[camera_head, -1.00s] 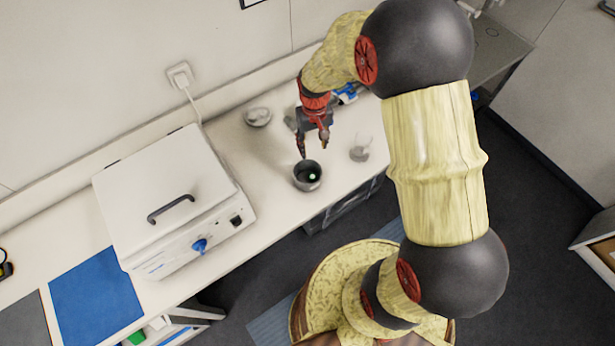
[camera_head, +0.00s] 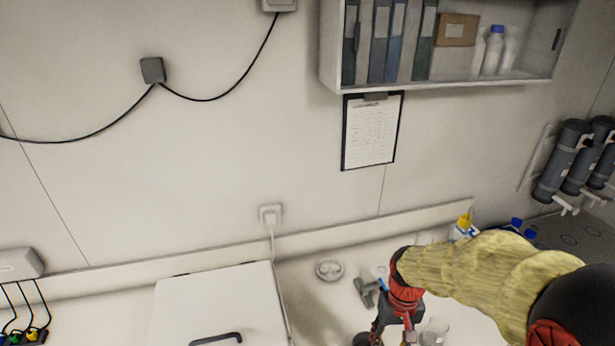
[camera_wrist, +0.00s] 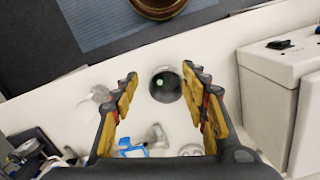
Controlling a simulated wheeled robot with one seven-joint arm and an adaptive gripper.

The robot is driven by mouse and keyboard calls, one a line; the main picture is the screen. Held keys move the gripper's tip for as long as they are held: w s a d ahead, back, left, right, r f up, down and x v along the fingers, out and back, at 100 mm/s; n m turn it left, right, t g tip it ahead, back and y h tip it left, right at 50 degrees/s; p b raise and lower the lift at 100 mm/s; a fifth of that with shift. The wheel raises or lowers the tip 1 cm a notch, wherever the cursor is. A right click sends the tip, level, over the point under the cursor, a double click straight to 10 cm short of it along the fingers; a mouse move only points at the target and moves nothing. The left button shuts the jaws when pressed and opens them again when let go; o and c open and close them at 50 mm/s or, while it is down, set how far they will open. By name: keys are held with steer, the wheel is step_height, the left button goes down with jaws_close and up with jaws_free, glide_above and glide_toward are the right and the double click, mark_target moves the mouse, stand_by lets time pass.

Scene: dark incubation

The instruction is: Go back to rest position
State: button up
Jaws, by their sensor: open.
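My gripper (camera_head: 393,325) is low in the head view, over the white bench, with its fingertips partly cut off by the bottom edge. In the wrist view my gripper (camera_wrist: 160,75) has its two yellow-padded fingers spread wide and nothing held between them. A dark round cup (camera_wrist: 155,93) with a small green spot inside shows in the gap between the fingertips, apart from both. It stands upright on the bench. How far the fingertips are above it is hard to tell.
A white lidded box (camera_head: 215,295) with a dark handle stands left on the bench. A glass beaker (camera_head: 436,332) is close right of my gripper. A clear dish (camera_head: 329,270) lies behind. A wall cabinet (camera_head: 450,80) and clipboard (camera_head: 371,130) are above.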

steer(key=s+r+t+b, duration=0.1)
steer(key=s+t+b, duration=0.2)
steer(key=b, duration=0.6)
steer(key=s+a+r+t+b, duration=0.1)
steer(key=s+r+t+b, duration=0.1)
steer(key=s+b, duration=0.6)
steer(key=shift+s+a+t+b, duration=0.2)
steer(key=shift+t+b, duration=0.15)
steer(key=shift+t, duration=0.35)
steer(key=shift+r, duration=0.15)
